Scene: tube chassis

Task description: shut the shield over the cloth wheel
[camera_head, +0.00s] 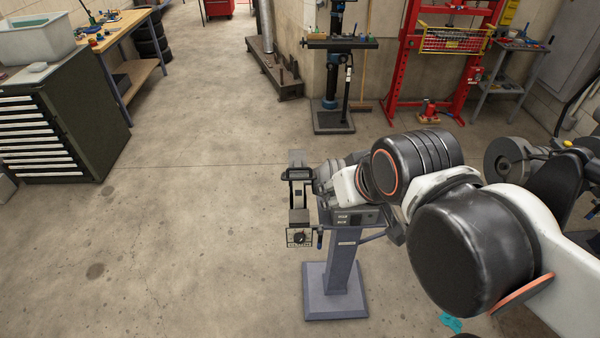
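A grey pedestal machine (343,260) stands on the floor near the middle of the head view. I cannot make out the cloth wheel, or how far the shield is open. My arm comes in from the right and covers much of the machine's top. My gripper (325,178) is small and partly hidden at the arm's end, close beside the dark part. I cannot tell if they touch or if the fingers are apart.
A drawer cabinet (67,130) and a workbench (125,45) stand at the left. A drill press (333,75) and a red press frame (402,65) are at the back. A dark machine with a round disc (508,158) stands at the right. The floor left of the pedestal is clear.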

